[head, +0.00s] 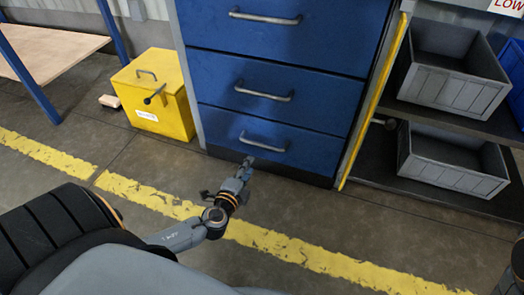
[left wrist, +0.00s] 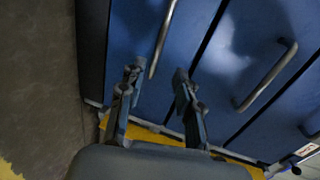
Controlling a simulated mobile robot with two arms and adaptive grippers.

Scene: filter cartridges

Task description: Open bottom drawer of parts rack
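The parts rack has blue drawers with metal bar handles. The bottom drawer (head: 262,165) is at the foot of the rack in the head view, and its front looks flush with the others. Its handle (head: 263,144) also shows in the left wrist view (left wrist: 161,40). My left gripper (head: 246,164) is just below and in front of this handle. In the left wrist view its fingers (left wrist: 157,74) are spread apart, with the near end of the handle in line with the gap and nothing seen gripped. My right gripper is not in view.
A yellow box (head: 155,98) stands on the floor left of the rack. A yellow upright (head: 375,105) borders the rack's right side, beside shelves with grey bins (head: 452,160). Floor in front of the rack is clear, with a yellow stripe (head: 310,256).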

